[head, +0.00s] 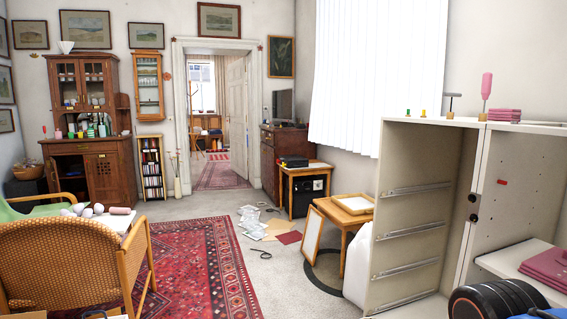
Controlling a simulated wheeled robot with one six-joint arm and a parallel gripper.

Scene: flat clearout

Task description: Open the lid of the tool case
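No gripper of mine shows in the head view. I cannot tell for certain which thing is the tool case. A small black case-like box (293,161) lies on a low wooden side table (315,169) in the middle distance, and it looks shut. A mauve box-like thing (548,268) lies on a shelf of the pale cabinet at the right edge, partly cut off by the frame. Its lid cannot be made out clearly.
A pale open cabinet (410,190) stands close at right. A wicker chair (70,265) stands front left on a red rug (200,270). Papers (262,222) litter the floor. The doorway is open.

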